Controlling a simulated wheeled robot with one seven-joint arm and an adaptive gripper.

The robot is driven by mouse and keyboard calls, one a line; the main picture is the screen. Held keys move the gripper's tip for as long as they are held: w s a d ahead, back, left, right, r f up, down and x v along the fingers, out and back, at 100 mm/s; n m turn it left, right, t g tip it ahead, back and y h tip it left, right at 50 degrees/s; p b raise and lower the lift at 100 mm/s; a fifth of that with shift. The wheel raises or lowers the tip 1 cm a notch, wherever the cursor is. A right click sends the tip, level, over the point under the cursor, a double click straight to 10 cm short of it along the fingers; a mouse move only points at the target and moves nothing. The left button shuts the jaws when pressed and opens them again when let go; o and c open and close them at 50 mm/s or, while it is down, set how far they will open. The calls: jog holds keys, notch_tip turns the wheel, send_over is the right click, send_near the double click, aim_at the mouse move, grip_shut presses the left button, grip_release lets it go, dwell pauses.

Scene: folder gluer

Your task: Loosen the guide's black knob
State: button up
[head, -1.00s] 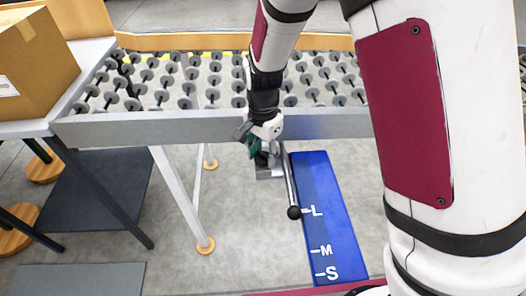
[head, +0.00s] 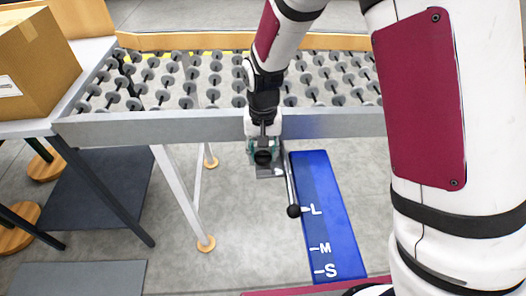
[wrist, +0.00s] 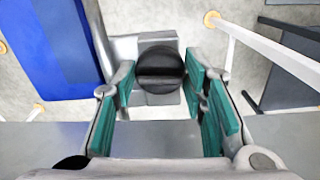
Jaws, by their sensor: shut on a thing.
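The black knob (wrist: 160,66) is round with a raised bar across its face and sits on the grey metal guide (wrist: 122,48). In the wrist view it lies between the teal finger pads of my gripper (wrist: 160,78), which is shut on it. In the head view my gripper (head: 263,150) is below the conveyor rail, with the dark knob (head: 263,157) between its fingers. The guide's rod slants down to the right and ends in a black ball (head: 293,211) beside the L mark on the blue size plate (head: 325,215).
The roller conveyor's grey rail (head: 180,128) runs just behind and above my gripper. White slanted legs (head: 180,195) stand to its left. A cardboard box (head: 35,65) sits on a table at the far left. The floor around the blue plate is clear.

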aim_at(263, 153)
dwell(0.3)
jog(key=o, duration=1.2)
notch_tip(263, 153, up, 12)
jog(key=shift+r, duration=0.1)
